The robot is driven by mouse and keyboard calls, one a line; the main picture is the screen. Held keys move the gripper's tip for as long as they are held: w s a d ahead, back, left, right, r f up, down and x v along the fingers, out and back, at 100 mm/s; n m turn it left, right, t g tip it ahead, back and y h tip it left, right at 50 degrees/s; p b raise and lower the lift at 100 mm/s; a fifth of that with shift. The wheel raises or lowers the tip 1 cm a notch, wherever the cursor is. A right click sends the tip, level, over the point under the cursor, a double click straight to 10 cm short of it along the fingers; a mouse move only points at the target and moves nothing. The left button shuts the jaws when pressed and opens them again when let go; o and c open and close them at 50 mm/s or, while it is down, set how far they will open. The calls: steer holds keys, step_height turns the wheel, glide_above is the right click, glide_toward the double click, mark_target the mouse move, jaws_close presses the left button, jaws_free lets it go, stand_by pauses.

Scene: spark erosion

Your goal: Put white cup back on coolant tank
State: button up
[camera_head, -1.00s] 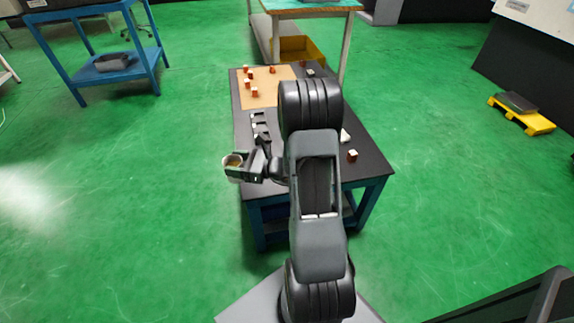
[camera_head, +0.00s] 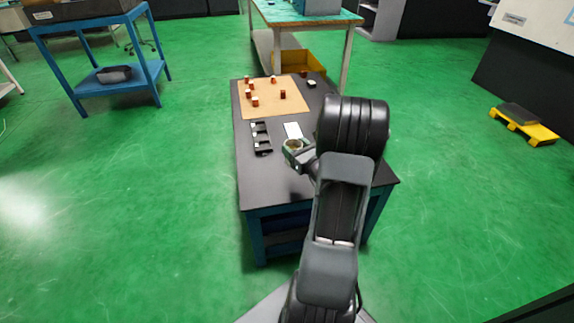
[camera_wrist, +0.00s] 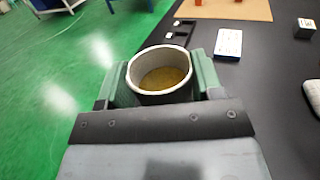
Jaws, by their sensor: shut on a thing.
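A white cup (camera_head: 293,144) with brownish contents is held in my gripper (camera_head: 294,152) above the dark tabletop, near the middle of the table. In the wrist view the cup (camera_wrist: 162,72) stands roughly upright between the two green finger pads of my gripper (camera_wrist: 160,84), which are shut on its sides. The cup's lower part is hidden by the gripper. I cannot identify a coolant tank with certainty in these views.
The dark table (camera_head: 262,180) carries a tan board (camera_head: 268,105) with several small orange-brown blocks, a black tray (camera_head: 261,138) and a white card (camera_head: 293,130). A yellow bin (camera_head: 300,62) stands behind it. A blue cart (camera_head: 116,84) is at left; a yellow pallet (camera_head: 524,127) at right.

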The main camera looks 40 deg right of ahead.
steer(key=shift+w+d+f+b, duration=0.15)
steer(key=shift+w+f+b, duration=0.6)
steer(key=shift+f, duration=0.7)
steer(key=shift+w+d+f+b, duration=0.15)
steer(key=shift+w+f+b, duration=0.6)
steer(key=shift+f, duration=0.75)
steer(key=shift+w+d+f+b, duration=0.15)
steer(key=shift+w+f+b, duration=0.35)
steer(key=shift+w+f, duration=0.7)
steer(key=shift+s+f, duration=0.3)
steer(key=shift+f, duration=0.15)
steer(key=o, duration=1)
steer(key=shift+o, duration=0.2)
